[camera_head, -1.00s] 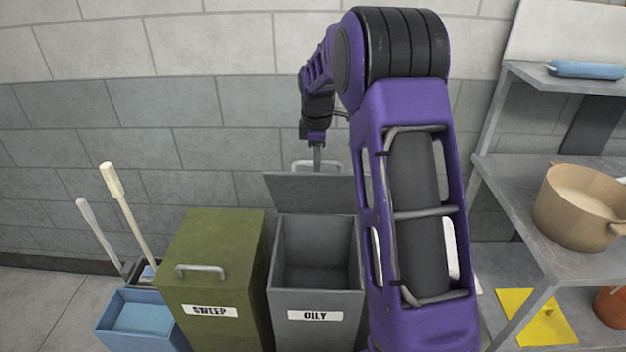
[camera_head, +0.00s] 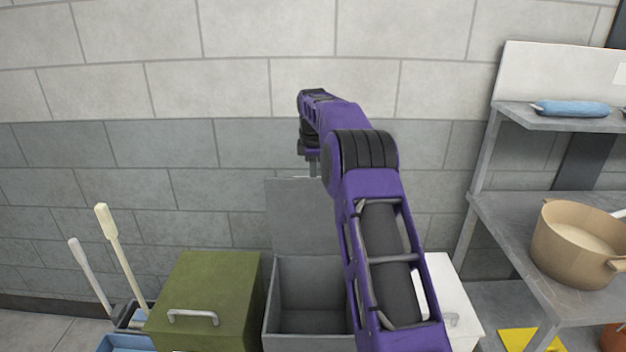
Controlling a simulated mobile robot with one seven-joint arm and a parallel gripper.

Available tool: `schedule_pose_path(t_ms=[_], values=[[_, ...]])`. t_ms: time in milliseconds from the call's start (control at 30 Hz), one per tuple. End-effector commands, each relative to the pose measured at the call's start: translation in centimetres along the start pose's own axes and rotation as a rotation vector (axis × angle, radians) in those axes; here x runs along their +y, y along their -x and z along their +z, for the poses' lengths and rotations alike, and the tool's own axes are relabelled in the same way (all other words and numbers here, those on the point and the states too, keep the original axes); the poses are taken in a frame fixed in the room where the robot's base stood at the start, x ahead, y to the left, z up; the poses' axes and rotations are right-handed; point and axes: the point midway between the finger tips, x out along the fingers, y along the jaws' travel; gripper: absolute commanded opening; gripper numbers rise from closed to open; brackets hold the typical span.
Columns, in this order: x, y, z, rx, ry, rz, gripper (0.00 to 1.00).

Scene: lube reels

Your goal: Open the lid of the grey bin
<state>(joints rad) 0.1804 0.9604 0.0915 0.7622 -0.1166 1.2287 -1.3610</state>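The grey bin (camera_head: 270,310) stands between the green bin and a white bin, its top open and its inside looking empty. Its grey lid (camera_head: 300,215) stands raised, close to upright, at the back of the bin by the wall. My gripper (camera_head: 312,170) is at the top edge of the lid, pointing down, partly hidden behind my arm. I cannot tell whether its fingers are around the lid's handle or apart from it. My arm covers the right side of the bin and lid.
A green bin (camera_head: 215,275) with a closed lid and handle is on the left. A white bin (camera_head: 455,300) is on the right, partly behind my arm. A metal shelf (camera_head: 500,215) at the right holds a tan pot (camera_head: 580,245). Long-handled tools (camera_head: 120,250) stand far left.

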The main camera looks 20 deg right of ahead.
Motion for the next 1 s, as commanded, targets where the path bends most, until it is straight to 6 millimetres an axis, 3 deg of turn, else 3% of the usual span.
schedule_pose_path(t_ms=[533,567,700,1000], values=[[0.18,-0.33,0.14,-0.003,0.0,-0.005,0.0],[0.18,-0.33,0.14,-0.003,0.0,-0.005,0.23],[0.22,-0.24,0.1,-0.002,0.0,-0.004,0.47],[0.29,0.02,0.01,-0.001,0.0,-0.001,0.47]])
